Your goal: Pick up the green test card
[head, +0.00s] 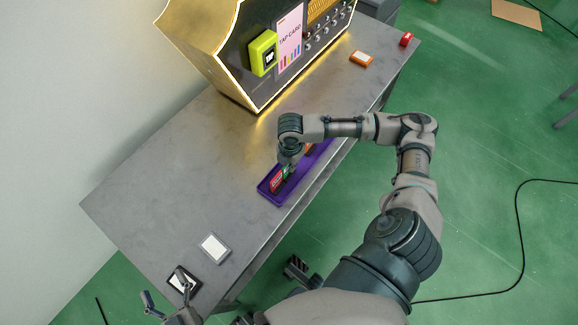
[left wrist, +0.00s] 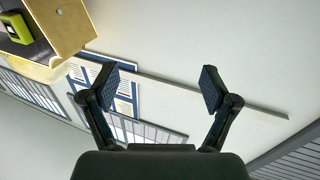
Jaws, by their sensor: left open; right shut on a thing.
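A purple tray (head: 268,192) lies on the grey table and holds upright cards. A red card (head: 277,184) stands near its front end. The green test card (head: 286,172) shows as a small green patch just behind the red one, mostly hidden by my right gripper. My right gripper (head: 287,168) reaches down into the tray and is shut on the green card. Another orange-red card (head: 309,149) shows further back in the tray, partly behind my arm. My left gripper (head: 165,289) is open and empty near the table's near left corner; its spread fingers show in the left wrist view (left wrist: 158,88).
A vending machine (head: 240,75) with a lime card reader (head: 263,53) stands at the back. An orange-and-white card (head: 361,58) and a red box (head: 406,39) lie right of it. A white-faced card (head: 214,247) and a black-framed one (head: 183,280) lie at front left. The table's left middle is clear.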

